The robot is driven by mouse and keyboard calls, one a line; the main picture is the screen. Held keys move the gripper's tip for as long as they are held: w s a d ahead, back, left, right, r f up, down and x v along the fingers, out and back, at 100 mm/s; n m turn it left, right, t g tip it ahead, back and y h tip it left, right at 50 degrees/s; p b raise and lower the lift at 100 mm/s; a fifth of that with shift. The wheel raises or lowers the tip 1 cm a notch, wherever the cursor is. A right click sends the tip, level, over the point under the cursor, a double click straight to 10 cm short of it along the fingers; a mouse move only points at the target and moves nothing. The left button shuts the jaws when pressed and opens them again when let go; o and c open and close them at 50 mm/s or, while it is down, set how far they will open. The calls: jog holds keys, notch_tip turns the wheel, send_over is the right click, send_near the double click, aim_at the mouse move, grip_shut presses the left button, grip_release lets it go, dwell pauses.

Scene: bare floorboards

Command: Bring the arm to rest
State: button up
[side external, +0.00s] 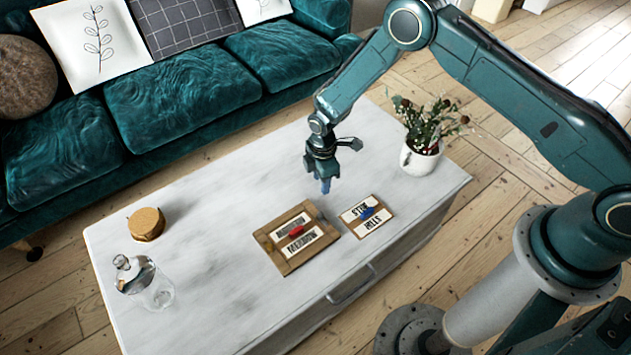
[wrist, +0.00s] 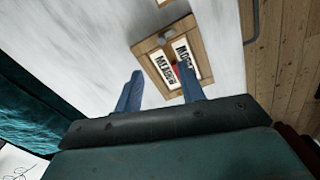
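My gripper (side external: 326,184) hangs over the pale table, pointing down, a little above the top and behind the two wooden boards. In the wrist view its two blue fingers (wrist: 160,92) stand apart with nothing between them, so it is open. The larger framed board (side external: 273,246), with white lettered strips and a red piece (side external: 296,231) on it, lies in front and to the left; it also shows beyond the fingers in the wrist view (wrist: 150,45).
The pale table (side external: 215,250) also carries a white pot of flowers (side external: 421,160) at the right, a round cork-coloured item (side external: 146,224) and a clear glass bottle (side external: 157,291) at the left. A teal sofa (side external: 175,95) stands behind. The table's middle left is clear.

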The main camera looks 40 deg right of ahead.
jog(key=s+d+r+m+t, duration=0.1)
jog(key=s+d+r+m, duration=0.1)
jog(key=r, duration=0.9)
jog(key=s+d+r+m+t, duration=0.1)
jog(key=s+d+r+m, duration=0.15)
jog(key=r, duration=0.85)
jog(key=s+d+r+m+t, duration=0.1)
jog(key=d+r+m, duration=0.15)
jog(key=r, duration=0.95)
jog(key=s+d+r+m+t, duration=0.1)
jog(key=s+d+r+m, duration=0.2)
jog(key=s+r, duration=0.7)
jog(key=s+d+m+t, duration=0.1)
jog(key=s+m, duration=0.4)
jog(key=s, duration=1.1)
jog(key=shift+d+r+t, duration=0.3)
jog(key=shift+d+r, duration=0.1)
jog(key=shift+d, duration=0.25)
